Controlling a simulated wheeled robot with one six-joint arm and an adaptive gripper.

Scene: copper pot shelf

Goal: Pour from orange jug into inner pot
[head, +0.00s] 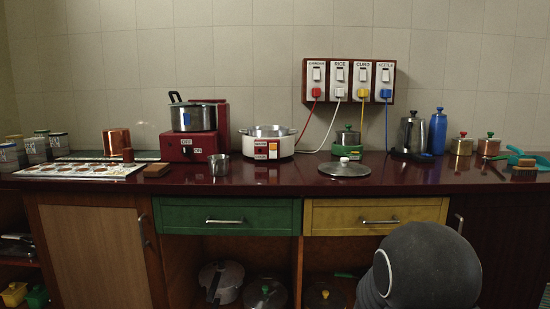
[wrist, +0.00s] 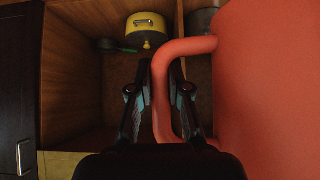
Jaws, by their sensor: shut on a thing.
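The orange jug (wrist: 268,85) fills the right side of the wrist view, with its looped handle (wrist: 187,47) facing my gripper (wrist: 161,72). My gripper is shut on the handle, one finger on each side. The jug's mouth and contents are out of view. The head view shows neither the jug nor the gripper, only part of my arm at the lower right. A silvery inner pot (head: 268,130) sits in a white cooker (head: 267,148) on the counter, its top appearing uncovered.
A metal lid (head: 344,168) and a small metal cup (head: 219,165) lie near the cooker on the dark red counter (head: 300,182). A red stove with a pot stands left of it. In the wrist view, a yellow pot (wrist: 146,30) stands inside the open cupboard.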

